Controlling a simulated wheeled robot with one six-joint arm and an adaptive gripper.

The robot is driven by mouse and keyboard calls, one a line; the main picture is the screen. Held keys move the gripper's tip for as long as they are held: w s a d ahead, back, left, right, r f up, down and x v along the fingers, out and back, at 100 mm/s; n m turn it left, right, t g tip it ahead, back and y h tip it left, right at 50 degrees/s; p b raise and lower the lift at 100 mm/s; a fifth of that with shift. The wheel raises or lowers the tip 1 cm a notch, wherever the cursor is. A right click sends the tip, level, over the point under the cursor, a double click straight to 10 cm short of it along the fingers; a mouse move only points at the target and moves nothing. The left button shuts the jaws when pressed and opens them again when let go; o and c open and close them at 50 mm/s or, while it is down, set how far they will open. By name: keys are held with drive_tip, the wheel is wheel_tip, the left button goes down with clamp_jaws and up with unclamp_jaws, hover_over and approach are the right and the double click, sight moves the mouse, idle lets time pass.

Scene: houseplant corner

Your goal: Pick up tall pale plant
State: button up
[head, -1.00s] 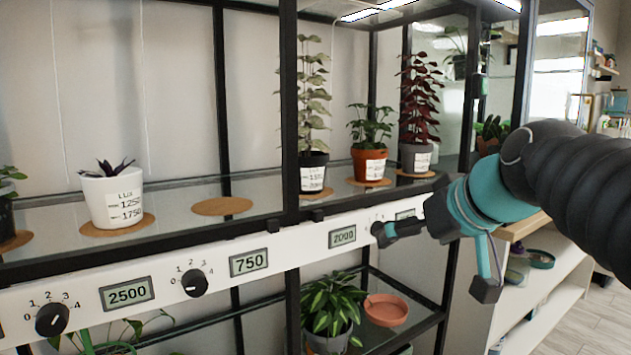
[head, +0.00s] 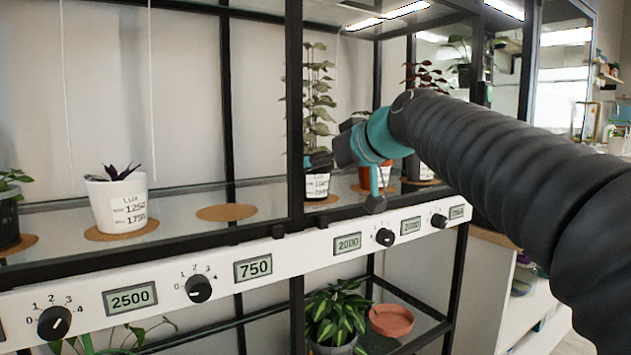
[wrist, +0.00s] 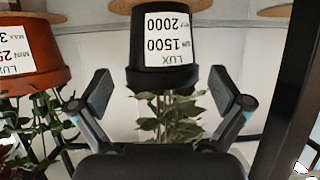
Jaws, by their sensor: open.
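The tall pale plant (head: 319,92) has grey-green leaves on upright stems. It stands in a black pot (head: 316,186) with a white label on the glass shelf, just right of a black post. In the wrist view, which is upside down, its pot (wrist: 164,78) reads 1500 and 2000 lux. My gripper (head: 322,160) is open in front of the pot. In the wrist view my gripper (wrist: 164,92) has one finger on each side of the pot's lower picture edge, with gaps on both sides. I cannot tell how deep the pot lies between the fingers.
An orange pot (wrist: 32,55) stands beside the black pot, near one finger. A black post (wrist: 288,90) rises close on the other side. A dark red plant (head: 426,76) is further right. An empty cork mat (head: 227,212) lies left of the post.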

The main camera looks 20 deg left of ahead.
drive_tip(key=shift+r+p+x, duration=0.15)
drive_tip(key=shift+x, duration=1.35)
drive_tip(key=shift+r+p+x, duration=0.1)
drive_tip(key=shift+p+x, duration=0.05)
drive_tip(key=shift+x, duration=1.35)
drive_tip(key=shift+a, duration=0.1)
drive_tip(key=c, duration=1.1)
